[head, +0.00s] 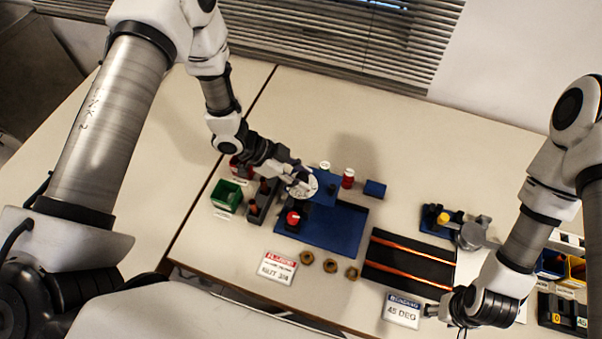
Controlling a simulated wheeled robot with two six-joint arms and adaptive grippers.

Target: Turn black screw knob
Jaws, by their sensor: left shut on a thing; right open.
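My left gripper (297,180) is at the gauge rig, beside a round white dial (301,188) and an upright blue plate (324,188). It is shut on a small part there, which seems to be the black screw knob. The fingers hide that part, so its shape and angle cannot be made out. The rig stands on a blue base (338,232). A red knob (293,218) on a dark block sits at the base's front left. My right gripper (446,311) is open and low at the front right, beside the "45 DEG" sign (402,312).
A green bin (227,194) stands left of the rig. A red-and-white cylinder (347,178) and a blue block (375,189) stand behind it. Several brass nuts (330,265) and a "SET" type sign (277,269) lie in front. A black tray with copper rails (408,262) lies right.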

